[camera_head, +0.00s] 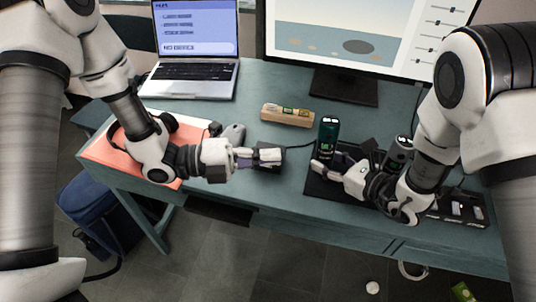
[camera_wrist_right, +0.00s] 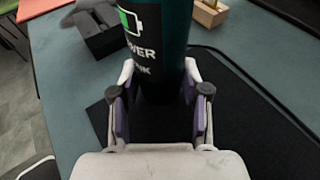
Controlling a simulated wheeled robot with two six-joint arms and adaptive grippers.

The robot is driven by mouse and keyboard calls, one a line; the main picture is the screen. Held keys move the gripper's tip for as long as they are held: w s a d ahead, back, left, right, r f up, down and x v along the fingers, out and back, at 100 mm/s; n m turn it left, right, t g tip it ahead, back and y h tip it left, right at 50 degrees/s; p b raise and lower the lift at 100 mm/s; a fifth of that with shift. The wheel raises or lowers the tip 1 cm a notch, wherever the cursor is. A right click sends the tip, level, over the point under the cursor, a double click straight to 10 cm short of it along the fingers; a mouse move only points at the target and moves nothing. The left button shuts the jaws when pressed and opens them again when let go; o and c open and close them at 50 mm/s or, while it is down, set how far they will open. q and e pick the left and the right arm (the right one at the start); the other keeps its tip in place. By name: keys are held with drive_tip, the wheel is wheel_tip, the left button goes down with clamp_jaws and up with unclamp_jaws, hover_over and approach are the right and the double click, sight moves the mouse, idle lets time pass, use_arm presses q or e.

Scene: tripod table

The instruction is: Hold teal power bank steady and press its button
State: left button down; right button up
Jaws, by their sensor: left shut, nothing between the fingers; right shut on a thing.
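The teal power bank (camera_head: 328,132) stands upright on the dark desk mat, right of the desk's middle. In the right wrist view the power bank (camera_wrist_right: 163,32) shows its battery icon and white lettering; its top is out of that view. My right gripper (camera_head: 322,166) is shut on the lower part of the power bank, with one finger on each side (camera_wrist_right: 160,92). My left gripper (camera_head: 279,156) is shut and empty, left of the power bank and apart from it. The button cannot be made out.
A wooden holder (camera_head: 287,115) stands behind, between the arms. A laptop (camera_head: 190,78) and a monitor (camera_head: 345,85) stand at the back. The dark mat (camera_head: 325,188) lies under the power bank. A dark cylinder (camera_head: 399,150) stands to the right. A coral pad (camera_head: 105,152) lies left.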

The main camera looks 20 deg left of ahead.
drive_tip(key=o, duration=0.9)
drive_tip(key=shift+o, duration=0.2)
